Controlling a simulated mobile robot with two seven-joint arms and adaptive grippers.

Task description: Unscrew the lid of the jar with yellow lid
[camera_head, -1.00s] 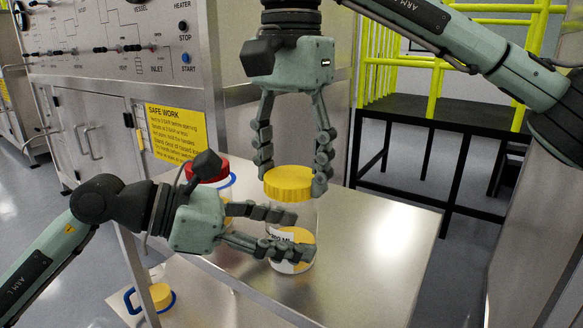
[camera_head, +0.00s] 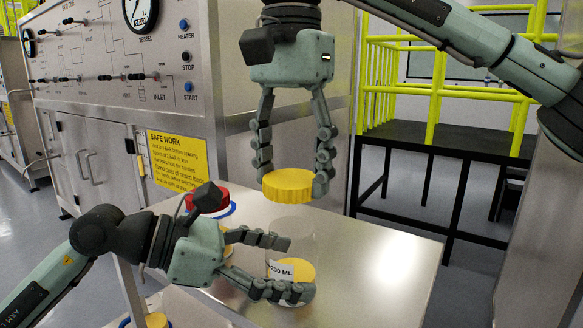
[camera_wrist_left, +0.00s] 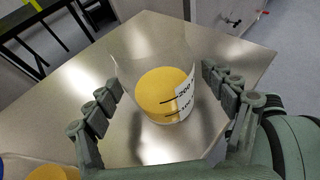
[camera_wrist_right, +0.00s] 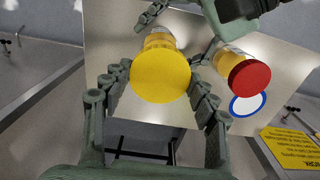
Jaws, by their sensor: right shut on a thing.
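The clear jar (camera_head: 289,240) with yellow contents stands upright on the steel table. It also shows from above in the left wrist view (camera_wrist_left: 160,95), with its top uncovered. My left gripper (camera_head: 289,268) has its fingers on either side of the jar, with slim gaps visible in the left wrist view. My right gripper (camera_head: 293,184) points down, shut on the yellow lid (camera_head: 288,186), which it holds a little above the jar's mouth. The lid covers most of the jar in the right wrist view (camera_wrist_right: 160,75).
A red-lidded jar (camera_wrist_right: 248,76) stands by a blue-rimmed white ring (camera_wrist_right: 247,104), behind my left gripper in the head view. The steel table (camera_head: 385,262) is clear to the right. A control panel cabinet (camera_head: 95,60) stands behind.

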